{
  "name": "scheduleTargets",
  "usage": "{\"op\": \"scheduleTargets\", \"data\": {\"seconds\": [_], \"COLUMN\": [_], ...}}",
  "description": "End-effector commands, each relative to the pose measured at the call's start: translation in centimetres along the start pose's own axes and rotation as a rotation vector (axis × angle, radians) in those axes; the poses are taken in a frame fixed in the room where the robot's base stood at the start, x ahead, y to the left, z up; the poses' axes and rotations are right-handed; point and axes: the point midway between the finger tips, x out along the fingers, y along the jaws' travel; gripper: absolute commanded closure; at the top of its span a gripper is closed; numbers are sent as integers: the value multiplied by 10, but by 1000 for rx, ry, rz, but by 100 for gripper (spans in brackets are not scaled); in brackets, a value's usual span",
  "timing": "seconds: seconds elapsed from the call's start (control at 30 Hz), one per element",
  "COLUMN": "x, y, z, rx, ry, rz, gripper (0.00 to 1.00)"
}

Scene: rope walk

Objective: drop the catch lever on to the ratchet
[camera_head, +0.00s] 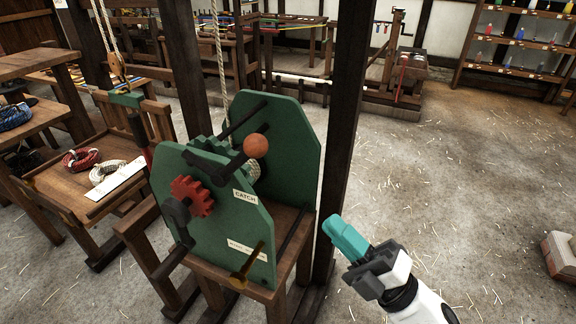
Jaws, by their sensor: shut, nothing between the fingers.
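A green winch frame stands on a wooden stand, with a plate marked CATCH (244,197) on its near cheek. A dark lever with an orange ball knob (256,145) sits at the top of this cheek, apparently the catch lever, with its knob end raised. A red toothed wheel (192,197), which looks like the ratchet, is on the outer face to the left. I cannot tell whether the lever touches any teeth. My gripper (342,236), with teal fingers, is shut and empty, right of the winch and apart from it.
A dark post (346,120) rises right behind the winch, close to my gripper. A black crank (174,258) hangs at the winch's left, and a brass lever (247,264) is low on its cheek. A bench with rope coils (82,158) stands left. Floor at right is mostly clear.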

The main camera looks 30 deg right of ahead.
Motion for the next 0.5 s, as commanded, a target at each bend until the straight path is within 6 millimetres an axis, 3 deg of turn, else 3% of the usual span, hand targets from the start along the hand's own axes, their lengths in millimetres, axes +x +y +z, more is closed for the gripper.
{"op": "scheduleTargets", "data": {"seconds": [0.27,0.5], "x": [2,33], "y": [1,3], "z": [0,0], "rx": [1,1], "ry": [-1,0], "rz": [1,3], "gripper": [100,100]}}
